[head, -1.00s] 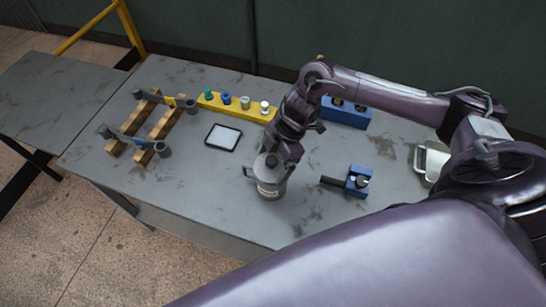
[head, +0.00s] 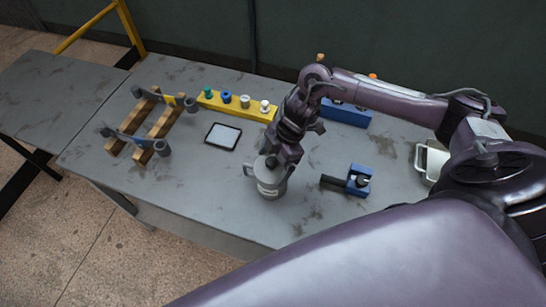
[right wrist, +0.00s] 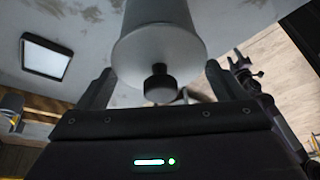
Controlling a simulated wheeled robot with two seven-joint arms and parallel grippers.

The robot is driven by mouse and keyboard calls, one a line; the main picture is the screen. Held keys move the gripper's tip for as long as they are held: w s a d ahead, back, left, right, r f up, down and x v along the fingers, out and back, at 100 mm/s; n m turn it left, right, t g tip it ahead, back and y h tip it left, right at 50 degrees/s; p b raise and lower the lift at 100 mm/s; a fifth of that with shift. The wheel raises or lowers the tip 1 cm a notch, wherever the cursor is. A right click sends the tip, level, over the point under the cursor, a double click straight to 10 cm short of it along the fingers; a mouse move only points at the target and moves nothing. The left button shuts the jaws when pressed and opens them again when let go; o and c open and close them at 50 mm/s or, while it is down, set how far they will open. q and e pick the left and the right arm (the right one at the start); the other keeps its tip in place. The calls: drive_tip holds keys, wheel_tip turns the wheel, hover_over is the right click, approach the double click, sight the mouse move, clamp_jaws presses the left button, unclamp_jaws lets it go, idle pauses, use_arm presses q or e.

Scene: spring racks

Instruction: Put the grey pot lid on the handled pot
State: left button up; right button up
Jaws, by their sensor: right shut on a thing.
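The handled pot (head: 267,188) is a grey cylinder with a pale label, upright near the table's front edge, its handle out to the left in the head view. The grey pot lid (head: 261,163) with a dark knob is at the pot's mouth. In the right wrist view the lid (right wrist: 135,60) and its knob (right wrist: 160,84) face me, with the pale pot body (right wrist: 158,10) behind. Whether the lid is fully seated is hard to tell. My left gripper is not in view.
A black-framed tablet (head: 223,136) lies left of the pot, a yellow rack with coloured pegs (head: 236,104) behind it. A wooden rack (head: 160,124) stands at left, a blue clamp-like block (head: 359,180) at right. A blue box (head: 345,112) stands behind my right arm.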

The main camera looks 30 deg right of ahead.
sight(273, 160)
drive_tip(key=shift+f, duration=0.3)
idle(0.4)
drive_tip(key=o, duration=0.7)
drive_tip(key=shift+r, duration=0.1)
drive_tip(key=shift+r+p, duration=3.8)
drive_tip(key=shift+r, duration=0.15)
